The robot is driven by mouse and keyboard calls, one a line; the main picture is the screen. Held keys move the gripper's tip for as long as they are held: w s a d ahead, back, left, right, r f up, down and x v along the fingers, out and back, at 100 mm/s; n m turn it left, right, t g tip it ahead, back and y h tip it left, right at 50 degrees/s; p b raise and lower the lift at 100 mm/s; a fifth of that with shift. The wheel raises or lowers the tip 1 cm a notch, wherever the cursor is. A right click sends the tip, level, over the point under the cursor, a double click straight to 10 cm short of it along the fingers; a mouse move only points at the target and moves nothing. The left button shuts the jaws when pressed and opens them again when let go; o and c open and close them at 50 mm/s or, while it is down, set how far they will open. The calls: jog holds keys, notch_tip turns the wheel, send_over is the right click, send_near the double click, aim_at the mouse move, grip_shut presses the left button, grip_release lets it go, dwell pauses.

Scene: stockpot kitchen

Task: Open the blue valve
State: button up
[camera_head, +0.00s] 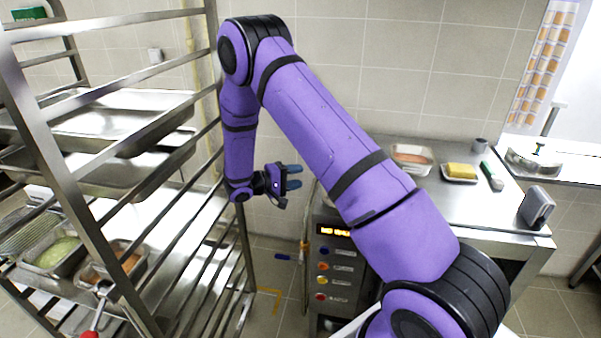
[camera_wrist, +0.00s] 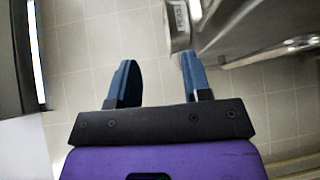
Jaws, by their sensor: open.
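A small blue handle (camera_head: 282,257), which looks like the blue valve, shows low beside the left side of the steel counter unit. Its details are too small to tell. My gripper (camera_head: 293,177) is above it, with its two blue fingers apart and nothing between them. In the wrist view my gripper (camera_wrist: 161,82) is open over the tiled floor. No blue valve can be made out in that view.
A steel rack (camera_head: 110,240) with trays stands at left. The counter unit (camera_head: 450,205) at right has a panel of coloured knobs (camera_head: 322,266). A blurred metal part (camera_wrist: 179,28) lies just beyond my right finger in the wrist view. Floor shows between rack and unit.

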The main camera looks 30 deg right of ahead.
jog(key=shift+s+d+r+g, duration=0.15)
jog(key=shift+r, duration=0.25)
jog(key=shift+s+d+r+g, duration=0.1)
jog(key=shift+s+r+g, duration=0.05)
jog(key=shift+r, duration=0.25)
jog(key=s+a+r+m+y, duration=0.1)
jog(key=s+r+y, duration=0.3)
jog(key=s+r, duration=0.45)
jog(key=s+a+r+m+y, duration=0.15)
jog(key=s+r+y, duration=0.3)
jog(key=r, duration=0.65)
jog(key=s+a+r+n+t+y, duration=0.1)
jog(key=s+a+r+t+y, duration=0.2)
jog(key=s, duration=0.6)
jog(key=s+a+r+n+t+y, duration=0.2)
jog(key=s+a+r+t+y, duration=0.2)
jog(key=s+a+r, duration=0.2)
jog(key=s+r, duration=0.2)
jog(key=s, duration=0.2)
jog(key=shift+y, duration=0.35)
jog(key=shift+s+a+t, duration=0.35)
jog(key=shift+s+t, duration=0.15)
jog(key=shift+s, duration=0.05)
